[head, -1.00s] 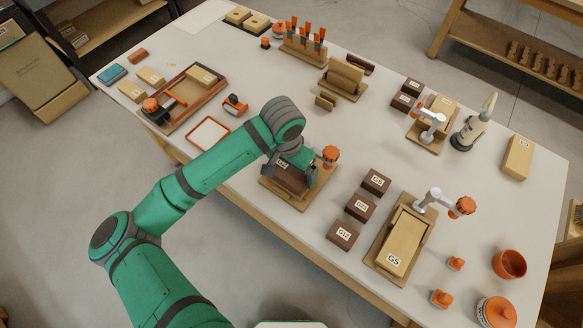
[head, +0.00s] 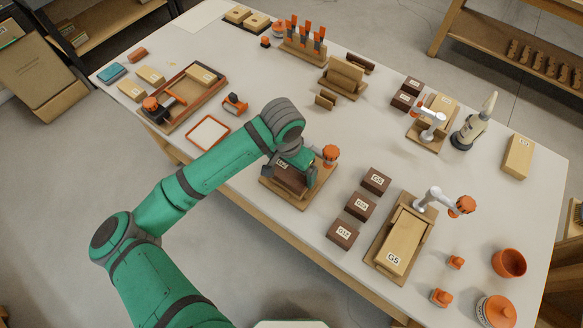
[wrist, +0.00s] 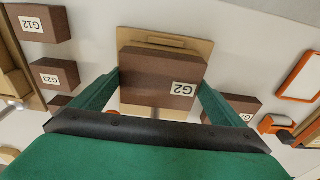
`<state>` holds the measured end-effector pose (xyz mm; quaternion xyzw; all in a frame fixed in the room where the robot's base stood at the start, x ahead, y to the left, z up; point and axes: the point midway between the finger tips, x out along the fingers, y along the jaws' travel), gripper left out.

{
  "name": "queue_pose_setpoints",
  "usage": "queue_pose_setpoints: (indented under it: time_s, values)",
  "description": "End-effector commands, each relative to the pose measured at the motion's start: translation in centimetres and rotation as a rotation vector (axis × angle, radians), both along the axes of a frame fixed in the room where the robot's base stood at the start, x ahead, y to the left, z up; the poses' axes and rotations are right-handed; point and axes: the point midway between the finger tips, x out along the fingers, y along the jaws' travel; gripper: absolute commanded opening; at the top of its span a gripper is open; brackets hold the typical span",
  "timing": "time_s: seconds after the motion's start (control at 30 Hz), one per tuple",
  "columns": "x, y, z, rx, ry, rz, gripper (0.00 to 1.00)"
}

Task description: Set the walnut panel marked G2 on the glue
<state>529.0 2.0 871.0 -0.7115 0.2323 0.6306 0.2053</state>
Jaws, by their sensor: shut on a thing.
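My gripper (wrist: 158,82) is shut on the walnut panel marked G2 (wrist: 148,65), a dark brown block with a white label, one finger along each side. In the head view my gripper (head: 298,163) and the panel (head: 288,181) are over a tan fixture board (head: 302,203) with an orange-knobbed clamp (head: 330,153). The board also shows behind the panel in the wrist view (wrist: 180,46), with a raised strip at its edge. I cannot tell whether the panel touches the board. No glue can be made out; the panel hides much of the board.
Dark blocks, including G12 (head: 342,234) and G21 (head: 360,206), stand right of the fixture. Beyond them is another fixture with a pale G5 panel (head: 395,245). An orange-rimmed white mat (head: 208,133) lies to the left. Table is clear between mat and fixture.

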Motion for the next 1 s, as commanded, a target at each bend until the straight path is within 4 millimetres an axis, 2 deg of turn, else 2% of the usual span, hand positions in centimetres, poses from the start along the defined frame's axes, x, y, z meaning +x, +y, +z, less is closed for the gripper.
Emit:
queue_pose_setpoints:
  time_s: [0.93,0.97,1.0]
  values:
    - [0.0,0.01,-0.23,0.0,0.0,0.0,0.66]
    - [0.0,0.01,-0.23,0.0,0.0,0.0,0.98]
    - [0.0,0.02,-0.23,0.0,0.0,0.0,1.0]
